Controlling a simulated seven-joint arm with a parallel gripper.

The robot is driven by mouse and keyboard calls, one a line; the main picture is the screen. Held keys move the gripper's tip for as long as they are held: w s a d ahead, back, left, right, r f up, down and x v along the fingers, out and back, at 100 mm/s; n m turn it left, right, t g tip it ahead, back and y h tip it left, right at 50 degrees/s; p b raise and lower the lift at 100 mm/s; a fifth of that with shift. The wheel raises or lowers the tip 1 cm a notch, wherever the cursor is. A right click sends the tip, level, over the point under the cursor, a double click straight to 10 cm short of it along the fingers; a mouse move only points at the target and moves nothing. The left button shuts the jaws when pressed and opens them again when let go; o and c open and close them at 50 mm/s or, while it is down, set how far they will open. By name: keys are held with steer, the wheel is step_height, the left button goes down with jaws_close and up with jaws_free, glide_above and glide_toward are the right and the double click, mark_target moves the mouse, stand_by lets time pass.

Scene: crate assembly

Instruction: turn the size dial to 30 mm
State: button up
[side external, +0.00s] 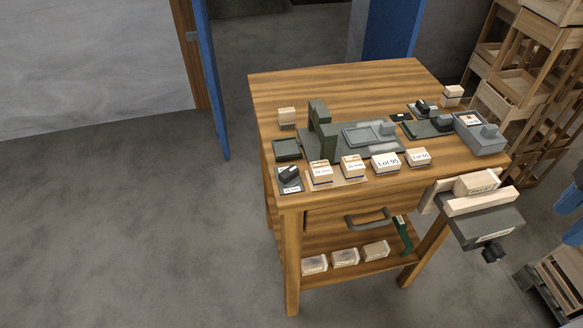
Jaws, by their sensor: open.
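A dial with a black knob (289,173) sits on a small grey plate at the front left corner of the wooden workbench (330,85). A white label (291,188) in front of the knob seems to end in "mm", but its number is too small to read surely. A second black knob (422,105) on a dark plate stands toward the back right of the bench; its markings cannot be read. My gripper is not in this view.
Labelled wooden blocks, including one marked Lot 95 (386,163), line the front edge right of the dial. A dark green upright fixture (322,130) and an empty dark tray (286,149) stand behind. A vise (480,215) juts out at right. The bench's back left is clear.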

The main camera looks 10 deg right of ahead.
steer(key=w+a+r+m, duration=0.3)
steer(key=w+a+m, duration=0.4)
steer(key=w+a, duration=0.45)
steer(key=m+g+y, duration=0.2)
steer(key=m+y, duration=0.1)
steer(key=m, duration=1.4)
glide_above(292, 169)
steer(key=w+d, duration=0.4)
steer(key=d, duration=0.2)
step_height(292, 169, down, 2)
steer(key=shift+y, duration=0.3)
steer(key=x, duration=1.7)
steer(key=shift+s+d+f, duration=0.1)
steer(key=shift+s+f, duration=0.15)
steer(key=shift+s, duration=0.2)
jaws_close()
